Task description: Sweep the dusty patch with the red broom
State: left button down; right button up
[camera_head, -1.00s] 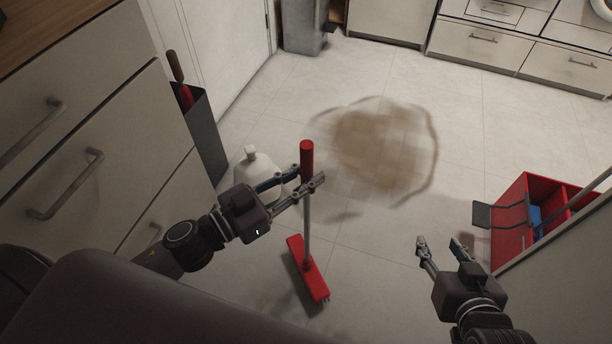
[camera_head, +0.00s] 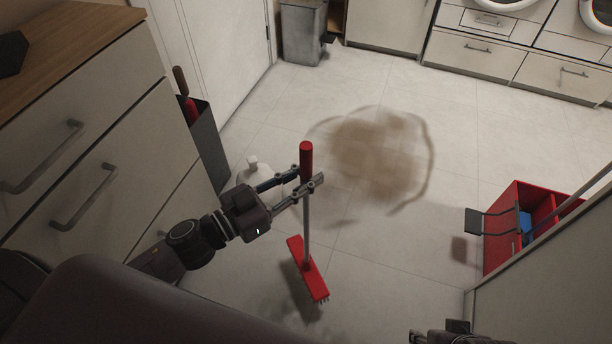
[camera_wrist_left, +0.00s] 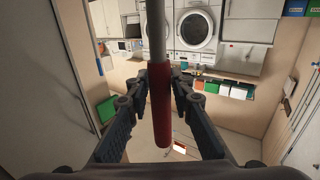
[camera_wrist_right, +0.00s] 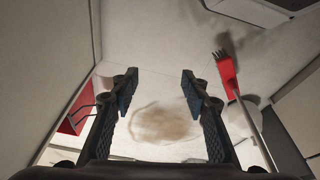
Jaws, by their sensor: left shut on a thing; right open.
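The red broom (camera_head: 307,268) is upright in the head view, with a grey shaft, a red grip on top and a red head below. My left gripper (camera_head: 307,187) is shut on its shaft just under the red grip; the grip also shows between the fingers in the left wrist view (camera_wrist_left: 161,115). I cannot tell whether the bristles touch the floor. The brown dusty patch (camera_head: 375,158) lies on the pale tiles beyond and to the right of the broom. My right gripper (camera_wrist_right: 160,88) is open and empty in its wrist view; only a part shows at the head view's bottom edge.
A red box (camera_head: 515,245) stands at the right beside a partition edge. A white jug (camera_head: 254,172) is behind my left gripper. A dark narrow bin (camera_head: 205,145) and drawers (camera_head: 95,165) line the left. Floor around the patch is clear.

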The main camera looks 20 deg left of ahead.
aim_at(307, 165)
pick_arm(q)
jog(key=shift+r+p, duration=0.6)
jog(key=shift+r, duration=0.25)
pick_arm(e)
jog(key=shift+f, duration=2.85)
